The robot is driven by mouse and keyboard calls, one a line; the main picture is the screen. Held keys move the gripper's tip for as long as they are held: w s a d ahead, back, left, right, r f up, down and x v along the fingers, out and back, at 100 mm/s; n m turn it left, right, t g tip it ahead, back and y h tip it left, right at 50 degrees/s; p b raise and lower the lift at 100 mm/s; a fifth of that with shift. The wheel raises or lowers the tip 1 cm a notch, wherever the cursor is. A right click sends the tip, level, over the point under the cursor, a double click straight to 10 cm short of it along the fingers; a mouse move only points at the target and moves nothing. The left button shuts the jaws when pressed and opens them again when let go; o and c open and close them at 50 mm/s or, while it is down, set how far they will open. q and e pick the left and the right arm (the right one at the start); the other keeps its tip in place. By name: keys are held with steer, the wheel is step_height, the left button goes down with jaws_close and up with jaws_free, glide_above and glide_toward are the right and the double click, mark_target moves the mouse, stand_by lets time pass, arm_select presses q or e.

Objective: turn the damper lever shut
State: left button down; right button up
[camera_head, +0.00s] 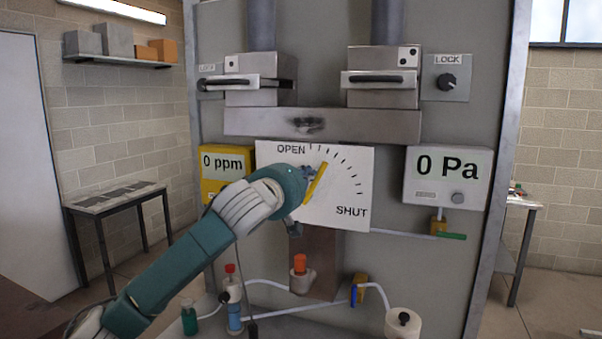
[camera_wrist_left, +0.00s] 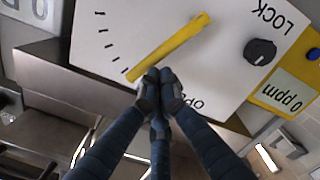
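The damper lever is a yellow bar (camera_head: 316,183) on a white dial plate (camera_head: 345,190) marked OPEN at top and SHUT at lower right. It points up and slightly right, nearer OPEN than SHUT. In the left wrist view the lever (camera_wrist_left: 170,46) runs diagonally above my fingers. My left gripper (camera_head: 309,173) is beside the lever's outer half, on the OPEN side. Its fingertips (camera_wrist_left: 160,90) are together with nothing between them. They are very close to the lever; I cannot tell if they touch. My forearm hides the plate's lower left. My right gripper is not in view.
A dark knob (camera_wrist_left: 259,52) marked LOCK is on the plate in the left wrist view. A yellow 0 ppm meter (camera_head: 226,163) and a 0 Pa gauge (camera_head: 447,178) flank the plate. A ledge (camera_head: 322,125) juts out above it. Bottles and tubing stand below.

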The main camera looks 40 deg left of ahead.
arm_select(q)
steer(key=d+f+m, duration=0.1)
steer(key=m, duration=0.1)
steer(key=d+f+m, duration=0.1)
steer(key=d+m, duration=0.1)
steer(key=w+d+m, duration=0.1)
steer(key=m, duration=0.1)
steer(key=shift+d+f+p, duration=0.25)
steer(key=shift+f+p, duration=0.15)
steer(key=shift+d+f, duration=0.1)
stand_by(0.4)
stand_by(0.4)
